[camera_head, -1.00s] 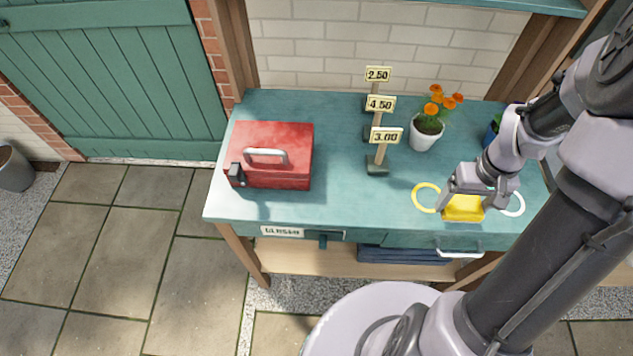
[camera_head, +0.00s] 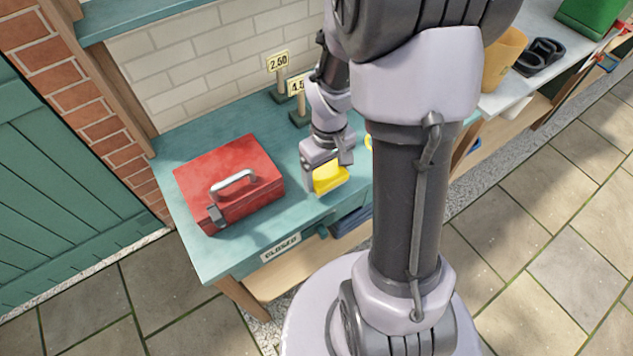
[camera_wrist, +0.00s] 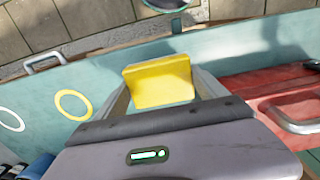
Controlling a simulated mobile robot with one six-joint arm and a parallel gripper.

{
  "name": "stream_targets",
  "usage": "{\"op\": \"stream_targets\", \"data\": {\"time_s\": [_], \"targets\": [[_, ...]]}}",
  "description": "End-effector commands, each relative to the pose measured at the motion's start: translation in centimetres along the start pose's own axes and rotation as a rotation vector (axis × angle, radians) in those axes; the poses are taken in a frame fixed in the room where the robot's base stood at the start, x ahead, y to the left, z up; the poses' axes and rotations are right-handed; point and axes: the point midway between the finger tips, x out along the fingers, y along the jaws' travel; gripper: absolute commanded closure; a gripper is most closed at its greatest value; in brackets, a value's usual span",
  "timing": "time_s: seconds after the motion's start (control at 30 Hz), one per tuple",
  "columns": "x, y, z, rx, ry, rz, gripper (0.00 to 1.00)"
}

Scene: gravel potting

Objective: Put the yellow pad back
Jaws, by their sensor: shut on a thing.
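The yellow pad (camera_head: 329,177) is held between the fingers of my gripper (camera_head: 322,180), over the front part of the teal table (camera_head: 215,245). In the wrist view the pad (camera_wrist: 159,82) sits squarely between both fingers. My gripper is shut on it. A yellow ring (camera_wrist: 73,105) is marked on the table, apart from the pad, with a white ring (camera_wrist: 11,120) beyond it. In the head view my arm hides most of the yellow ring (camera_head: 368,142).
A red toolbox (camera_head: 228,180) with a grey handle stands close beside my gripper, on its left. Price signs (camera_head: 278,62) stand behind my gripper. A "CLOSED" plate (camera_head: 281,248) is on the table's front edge. An orange-yellow pot (camera_head: 503,58) stands on a pale counter at the right.

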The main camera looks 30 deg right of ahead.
Motion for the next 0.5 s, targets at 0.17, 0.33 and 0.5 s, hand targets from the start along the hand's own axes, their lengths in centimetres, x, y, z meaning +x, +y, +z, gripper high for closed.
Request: {"op": "stream_targets", "data": {"time_s": [0.17, 0.33, 0.5], "targets": [[0.8, -1.3, -1.6, 0.001, -0.001, -0.001, 0.56], [3.9, -1.3, -1.6, 0.001, -0.002, -0.001, 0.56], [3.7, -1.3, -1.7, 0.002, 0.000, 0.000, 0.56]]}}
